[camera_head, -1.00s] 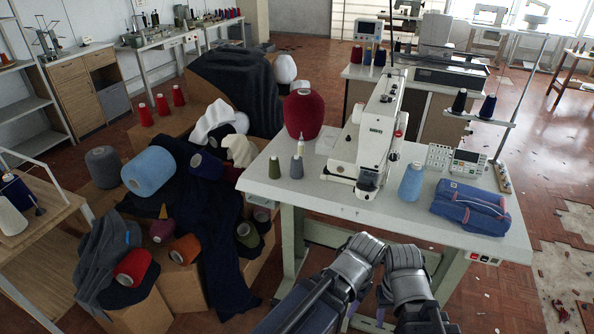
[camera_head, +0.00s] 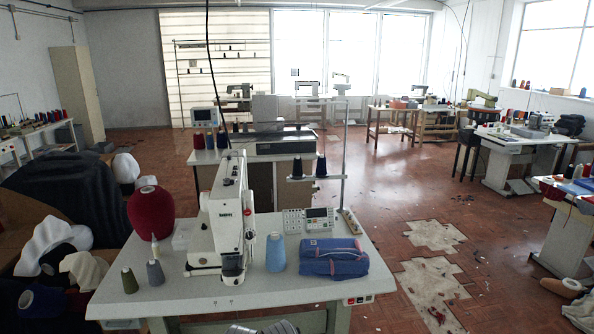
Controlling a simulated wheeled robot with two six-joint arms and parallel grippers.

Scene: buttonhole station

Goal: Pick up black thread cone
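Two dark thread cones stand on the thread stand behind the sewing table in the head view. The left one, a black thread cone (camera_head: 297,167), looks black; the right one (camera_head: 321,165) looks dark navy. Both are upright on the stand's small shelf. Only small grey parts of my arms show at the bottom edge, in front of the table. The fingers of both grippers are out of view.
The sewing table (camera_head: 125,302) holds a white buttonhole machine (camera_head: 228,215), a large red cone (camera_head: 151,211), a light blue cone (camera_head: 275,252), a blue pouch (camera_head: 334,257) and a control panel (camera_head: 320,217). Open floor (camera_head: 400,190) lies to the right.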

